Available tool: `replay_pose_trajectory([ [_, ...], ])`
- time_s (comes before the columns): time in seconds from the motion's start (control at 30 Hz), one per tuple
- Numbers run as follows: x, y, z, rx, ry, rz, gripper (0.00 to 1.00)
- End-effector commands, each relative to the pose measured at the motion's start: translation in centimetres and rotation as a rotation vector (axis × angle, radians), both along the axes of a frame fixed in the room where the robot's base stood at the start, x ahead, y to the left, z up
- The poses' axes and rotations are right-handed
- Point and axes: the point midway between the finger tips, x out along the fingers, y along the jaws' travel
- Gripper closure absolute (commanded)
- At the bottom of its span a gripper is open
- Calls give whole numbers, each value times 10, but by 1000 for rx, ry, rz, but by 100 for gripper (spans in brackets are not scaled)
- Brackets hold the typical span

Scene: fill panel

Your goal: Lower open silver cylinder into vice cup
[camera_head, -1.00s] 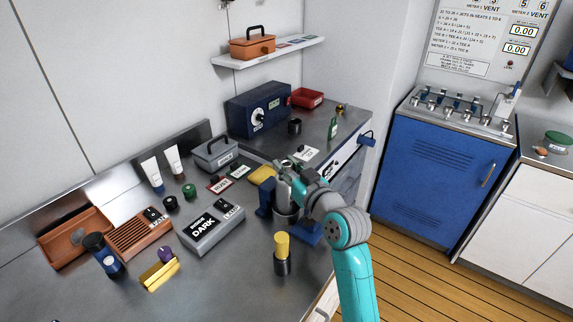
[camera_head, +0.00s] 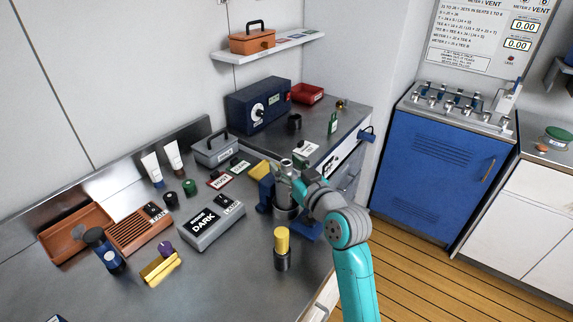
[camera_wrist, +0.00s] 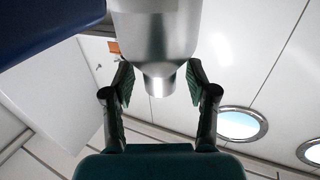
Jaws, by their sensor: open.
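The silver cylinder (camera_head: 283,188) stands upright at the blue vice (camera_head: 265,192), its narrow top showing. Its lower end appears to be inside the grey vice cup (camera_head: 285,212), though the depth of its seat cannot be told. In the wrist view the silver cylinder (camera_wrist: 155,35) shows a wide body tapering to a narrow neck. My gripper (camera_head: 296,180) is beside the upper part of the cylinder. In the wrist view my gripper (camera_wrist: 160,82) is open, with a finger on each side of the neck and visible gaps. The cup is not clearly seen in the wrist view.
A black holder with a yellow-topped piece (camera_head: 282,243) stands in front of the vice. A grey DARK box (camera_head: 212,228) and a yellow sponge-like block (camera_head: 262,170) are to the left.

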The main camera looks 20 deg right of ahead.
Motion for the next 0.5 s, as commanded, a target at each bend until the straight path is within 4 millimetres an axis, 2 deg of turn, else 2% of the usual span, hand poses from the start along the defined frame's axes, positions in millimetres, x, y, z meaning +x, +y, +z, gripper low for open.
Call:
replay_pose_trajectory([
  [0.17,-25,-7,0,0,0,-3,43],
  [0.5,-88,-21,0,0,-1,-3,43],
])
